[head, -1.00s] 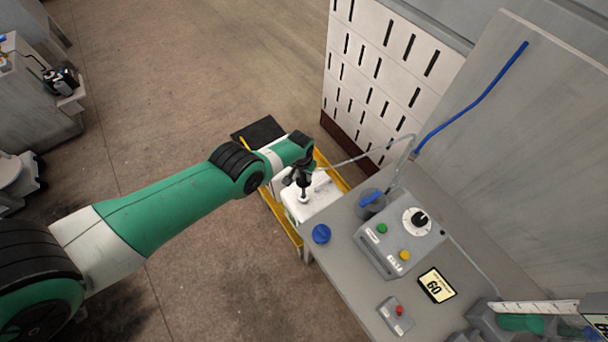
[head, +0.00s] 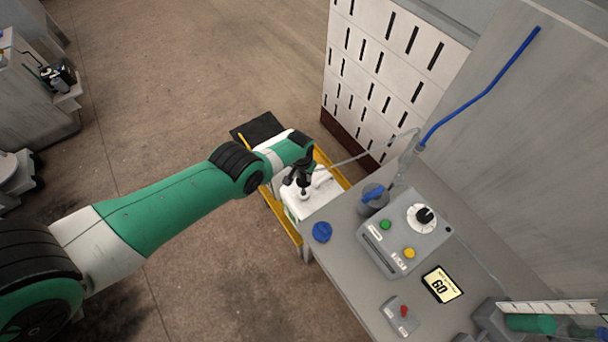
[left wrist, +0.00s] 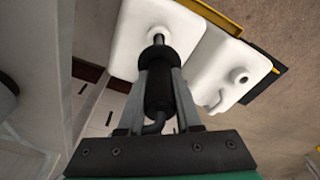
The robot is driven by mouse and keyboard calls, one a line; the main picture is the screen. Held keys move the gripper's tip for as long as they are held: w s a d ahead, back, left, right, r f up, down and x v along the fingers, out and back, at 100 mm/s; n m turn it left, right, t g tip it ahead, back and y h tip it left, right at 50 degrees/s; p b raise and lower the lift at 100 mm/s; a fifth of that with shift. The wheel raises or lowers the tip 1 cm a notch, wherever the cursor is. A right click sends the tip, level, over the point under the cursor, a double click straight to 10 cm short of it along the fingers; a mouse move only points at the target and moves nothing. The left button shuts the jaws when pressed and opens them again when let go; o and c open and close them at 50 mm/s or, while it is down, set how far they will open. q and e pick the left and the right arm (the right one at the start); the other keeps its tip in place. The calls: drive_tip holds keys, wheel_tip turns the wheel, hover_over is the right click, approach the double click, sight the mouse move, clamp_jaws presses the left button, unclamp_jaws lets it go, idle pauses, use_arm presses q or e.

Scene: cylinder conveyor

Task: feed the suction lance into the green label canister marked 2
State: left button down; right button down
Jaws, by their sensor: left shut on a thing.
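My left gripper (head: 301,176) is shut on the suction lance, whose black grip (left wrist: 158,92) sits between the two fingers in the left wrist view. The lance points down and its thin dark shaft meets the round neck (left wrist: 157,36) of a white canister (head: 299,208). The shaft appears to enter the neck; its lower end is hidden. A small green label patch (head: 290,215) shows on this canister's side; I cannot read a number. A second white canister (left wrist: 208,85) with an uncovered neck stands beside it in the left wrist view. My right gripper is not in view.
The canisters stand in a yellow-edged tray (head: 283,222) beside a grey bench (head: 345,247). The bench holds a blue cap (head: 321,232), a grey pot (head: 373,198) and a control box (head: 392,245). A pale hose (head: 352,157) runs from the lance towards the wall.

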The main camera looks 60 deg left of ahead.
use_arm(q)
drive_tip(key=shift+f+b, duration=3.05)
drive_tip(key=shift+f+b, duration=2)
drive_tip(key=shift+f, duration=0.1)
drive_tip(key=c, duration=0.5)
unclamp_jaws()
